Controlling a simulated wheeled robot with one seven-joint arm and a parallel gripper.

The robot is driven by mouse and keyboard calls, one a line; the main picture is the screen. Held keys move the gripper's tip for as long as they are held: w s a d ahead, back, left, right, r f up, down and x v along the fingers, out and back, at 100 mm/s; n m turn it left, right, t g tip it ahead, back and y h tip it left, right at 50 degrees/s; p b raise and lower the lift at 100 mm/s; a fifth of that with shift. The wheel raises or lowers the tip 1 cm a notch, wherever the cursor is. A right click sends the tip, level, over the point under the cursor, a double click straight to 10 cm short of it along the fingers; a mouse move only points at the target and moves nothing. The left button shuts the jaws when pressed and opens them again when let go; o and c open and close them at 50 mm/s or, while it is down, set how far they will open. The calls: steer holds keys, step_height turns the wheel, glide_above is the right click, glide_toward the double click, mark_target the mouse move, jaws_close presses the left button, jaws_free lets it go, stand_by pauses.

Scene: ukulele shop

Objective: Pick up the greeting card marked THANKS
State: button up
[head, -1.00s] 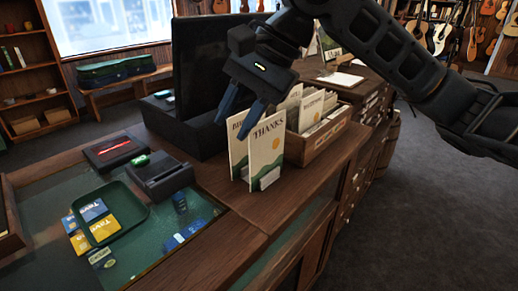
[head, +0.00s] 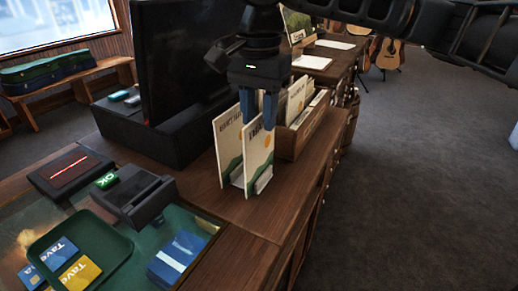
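The THANKS card (head: 259,157) is white with a green and orange landscape and stands upright in a small white holder (head: 263,180) on the wooden counter. Only the first letters of its lettering show; a blue finger hides the rest. A second card (head: 228,145) with other lettering stands just left of it. My gripper (head: 259,123) points down at the top edge of the THANKS card. Its two blue fingers are apart, one in front of the card's face and one by its upper left side. I cannot tell whether they touch the card.
A wooden box of cards (head: 293,142) stands close behind to the right. A dark monitor (head: 180,60) rises to the left. A card terminal (head: 134,193), a green tray (head: 108,247) and a blue deck-like box (head: 182,257) are nearer. Open floor (head: 420,180) lies right of the counter.

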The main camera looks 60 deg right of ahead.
mark_target(260, 130)
steer(key=shift+s+f, duration=0.2)
steer(key=shift+f, duration=1.55)
steer(key=shift+c, duration=0.5)
jaws_close()
